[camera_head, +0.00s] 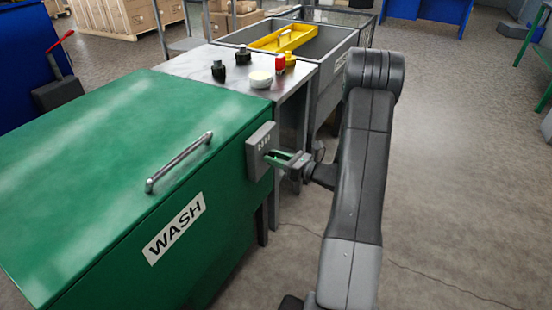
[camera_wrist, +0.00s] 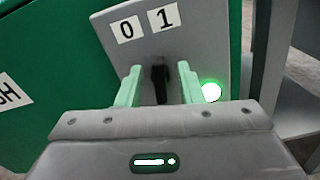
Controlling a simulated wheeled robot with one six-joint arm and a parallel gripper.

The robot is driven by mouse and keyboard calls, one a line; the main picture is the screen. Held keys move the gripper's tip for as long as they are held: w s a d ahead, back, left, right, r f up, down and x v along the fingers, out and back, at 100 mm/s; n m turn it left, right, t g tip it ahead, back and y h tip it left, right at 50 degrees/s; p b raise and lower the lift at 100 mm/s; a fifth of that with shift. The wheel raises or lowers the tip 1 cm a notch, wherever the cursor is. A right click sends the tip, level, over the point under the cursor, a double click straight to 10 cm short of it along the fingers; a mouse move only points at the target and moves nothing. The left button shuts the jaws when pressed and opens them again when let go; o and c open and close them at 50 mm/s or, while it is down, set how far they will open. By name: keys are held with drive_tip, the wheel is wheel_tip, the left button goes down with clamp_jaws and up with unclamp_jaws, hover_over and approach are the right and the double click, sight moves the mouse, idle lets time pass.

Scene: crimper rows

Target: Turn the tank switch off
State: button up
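The tank switch is a grey box (camera_head: 262,138) on the right side of the green WASH tank (camera_head: 120,150). In the wrist view the switch plate (camera_wrist: 195,45) carries the labels 0 and 1, with 0 on the left. A black lever (camera_wrist: 160,80) stands out below the labels; I cannot tell which label it is set to. A round green light (camera_wrist: 211,91) glows at the plate's lower right. My gripper (camera_wrist: 160,84) is open, its green fingers on either side of the lever with gaps showing. It also shows beside the box in the head view (camera_head: 282,158).
A metal bar handle (camera_head: 179,163) crosses the tank lid. Behind the tank, a metal table (camera_head: 200,62) holds black, white, red and yellow items. A grey bin (camera_head: 335,60) with a yellow tray (camera_head: 285,37) stands beyond. The floor (camera_head: 460,160) on the right is clear.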

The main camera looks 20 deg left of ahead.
clamp_jaws()
drive_tip(key=shift+f+n+b, duration=0.1)
drive_tip(key=shift+n+b, duration=0.3)
drive_tip(key=shift+b, duration=0.1)
drive_tip(key=n+b, duration=0.7)
drive_tip(key=shift+s+b, duration=0.3)
drive_tip(key=shift+n, duration=0.3)
unclamp_jaws()
drive_tip(key=shift+d, duration=0.1)
